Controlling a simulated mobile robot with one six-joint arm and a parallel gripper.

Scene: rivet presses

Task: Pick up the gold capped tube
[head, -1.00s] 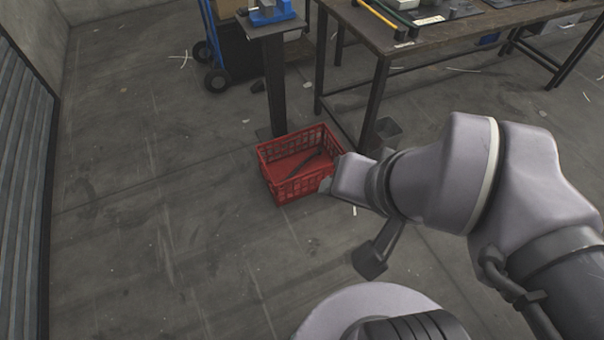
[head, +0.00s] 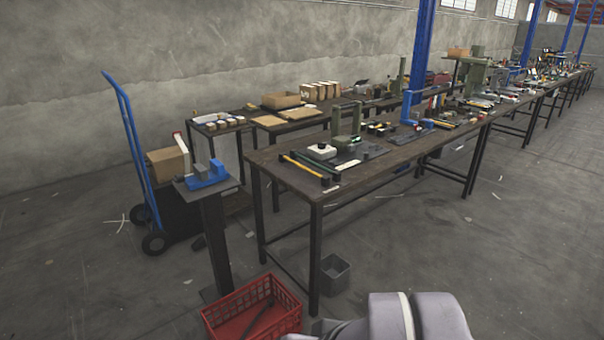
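I cannot single out a gold capped tube with certainty at this size. Two long tubes lie side by side on the near left end of the dark workbench (head: 335,197). One is a yellow tube (head: 302,167) with a dark end, and the other is a dark green tube (head: 314,162). More small rod-like items lie farther along the bench, too small to tell apart. My gripper is not in view; only a pale part of my arm shows at the bottom edge, well in front of the bench.
A red crate (head: 222,326) with a dark item in it stands on the floor by a pedestal (head: 219,245) with a blue vise (head: 207,176). A blue hand truck (head: 133,150) stands behind. A grey bin (head: 336,274) sits under the bench.

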